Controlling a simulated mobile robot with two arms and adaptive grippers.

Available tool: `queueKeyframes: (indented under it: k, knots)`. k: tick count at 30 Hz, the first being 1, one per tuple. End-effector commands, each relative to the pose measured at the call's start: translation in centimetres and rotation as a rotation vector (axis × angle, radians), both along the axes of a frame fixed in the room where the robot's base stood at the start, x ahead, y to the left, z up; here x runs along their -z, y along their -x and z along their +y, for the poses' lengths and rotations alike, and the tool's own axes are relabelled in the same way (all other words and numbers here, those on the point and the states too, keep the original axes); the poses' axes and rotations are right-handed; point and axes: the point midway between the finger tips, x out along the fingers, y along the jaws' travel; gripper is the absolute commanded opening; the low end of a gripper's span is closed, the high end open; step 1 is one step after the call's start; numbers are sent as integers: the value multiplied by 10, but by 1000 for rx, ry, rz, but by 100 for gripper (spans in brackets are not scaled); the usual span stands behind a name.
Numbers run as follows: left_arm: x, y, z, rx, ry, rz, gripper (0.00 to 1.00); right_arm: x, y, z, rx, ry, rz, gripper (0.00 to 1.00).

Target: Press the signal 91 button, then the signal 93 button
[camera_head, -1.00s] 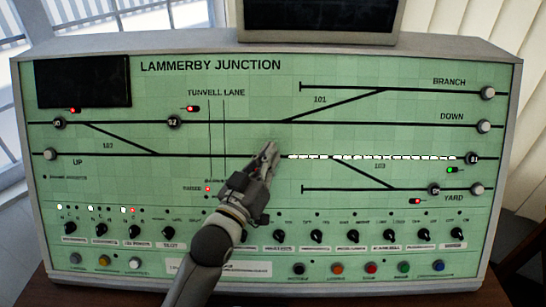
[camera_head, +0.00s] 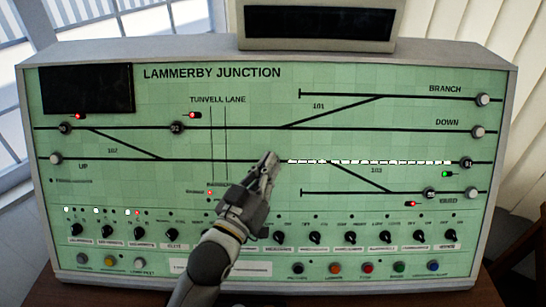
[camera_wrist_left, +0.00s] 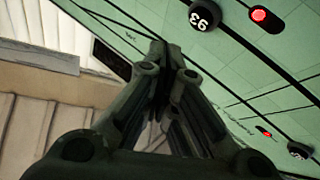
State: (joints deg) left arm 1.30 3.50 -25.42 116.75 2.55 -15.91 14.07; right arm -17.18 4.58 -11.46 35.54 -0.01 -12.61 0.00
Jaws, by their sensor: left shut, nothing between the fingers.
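The signal 91 button (camera_head: 466,163) is a dark round knob at the right end of the UP line, with a green light just below left. The signal 93 button (camera_head: 430,192) is a dark knob on the YARD line, with a red light below left. My left gripper (camera_head: 268,158) is shut and empty in front of the panel's middle, left of both buttons. In the left wrist view my shut fingers (camera_wrist_left: 158,50) point up the picture. A dark button reading 93 (camera_wrist_left: 205,15) shows there beside a red light, apart from the fingers. My right gripper is not in view.
The green panel (camera_head: 230,95) has other dark knobs, 92 (camera_head: 177,128) among them, and white round buttons. Rotary switches (camera_head: 350,237) and coloured buttons (camera_head: 367,268) line its lower part. A monitor (camera_head: 318,24) stands on top. White dashes light the line right of the gripper.

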Motion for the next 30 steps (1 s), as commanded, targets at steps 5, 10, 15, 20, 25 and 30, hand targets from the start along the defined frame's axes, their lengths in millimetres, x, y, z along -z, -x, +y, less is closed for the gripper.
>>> queueKeyframes:
  k: [5, 10, 15, 20, 25, 30]
  knots:
    - [-11, 16, 0, 0, 0, 1, 0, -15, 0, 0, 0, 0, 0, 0]
    - [-12, 22, 0, 0, 0, 1, 0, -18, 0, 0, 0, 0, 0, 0]
    - [-11, 22, 0, 0, 0, 0, 0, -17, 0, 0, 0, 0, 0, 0]
    - [-11, 22, 0, 0, 0, 0, 0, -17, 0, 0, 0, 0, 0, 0]
    - [-11, 22, 0, 0, 0, 0, 0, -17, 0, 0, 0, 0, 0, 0]
    - [-11, 22, 0, 0, 0, 0, 0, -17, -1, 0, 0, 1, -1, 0]
